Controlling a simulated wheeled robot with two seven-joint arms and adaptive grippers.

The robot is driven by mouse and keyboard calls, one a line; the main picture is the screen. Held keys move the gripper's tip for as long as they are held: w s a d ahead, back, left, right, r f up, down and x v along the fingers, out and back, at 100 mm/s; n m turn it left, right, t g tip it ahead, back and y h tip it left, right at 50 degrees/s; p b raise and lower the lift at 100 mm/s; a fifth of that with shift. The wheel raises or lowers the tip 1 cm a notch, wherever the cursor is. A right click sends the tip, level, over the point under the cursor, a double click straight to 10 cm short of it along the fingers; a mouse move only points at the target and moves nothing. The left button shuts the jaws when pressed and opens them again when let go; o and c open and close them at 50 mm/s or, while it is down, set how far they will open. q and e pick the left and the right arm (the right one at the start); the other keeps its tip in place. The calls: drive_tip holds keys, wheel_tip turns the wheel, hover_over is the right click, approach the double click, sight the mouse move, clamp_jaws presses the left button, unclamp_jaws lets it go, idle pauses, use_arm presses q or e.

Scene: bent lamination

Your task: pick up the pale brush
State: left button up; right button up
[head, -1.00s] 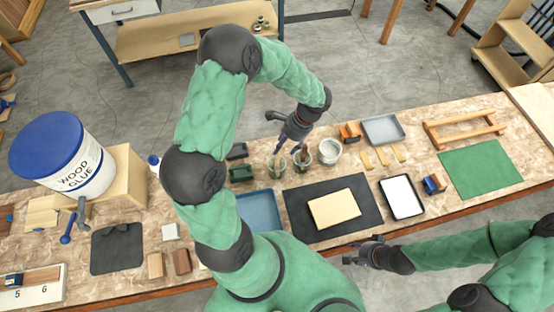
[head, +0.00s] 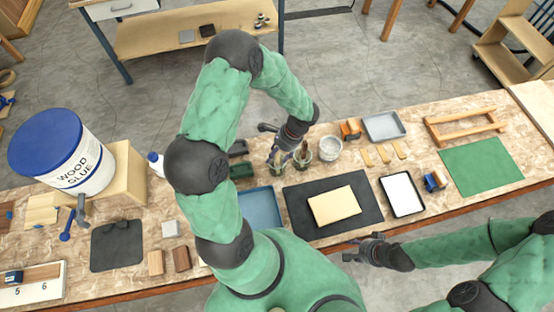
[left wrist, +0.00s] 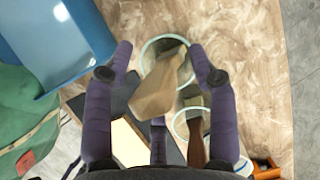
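The pale brush (left wrist: 160,88) stands tilted in a glass jar (left wrist: 152,46), handle towards the left wrist camera. My left gripper (left wrist: 160,58) is open, with its fingers on either side of the brush and gaps visible between them and it. In the head view my left gripper (head: 281,151) is over the left jar (head: 276,168) and partly hides the brush. A darker brown brush (left wrist: 196,140) stands in a second jar beside it, also seen in the head view (head: 302,165). My right gripper (head: 351,250) is open and empty off the table's front edge.
A whitish tub (head: 330,149) stands right of the jars. A blue tray (head: 259,208) and a black mat (head: 300,225) bearing a pale board (head: 334,205) lie in front. A large glue bucket (head: 62,155) stands further left.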

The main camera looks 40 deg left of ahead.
use_arm(q)
drive_tip(key=c, duration=0.9)
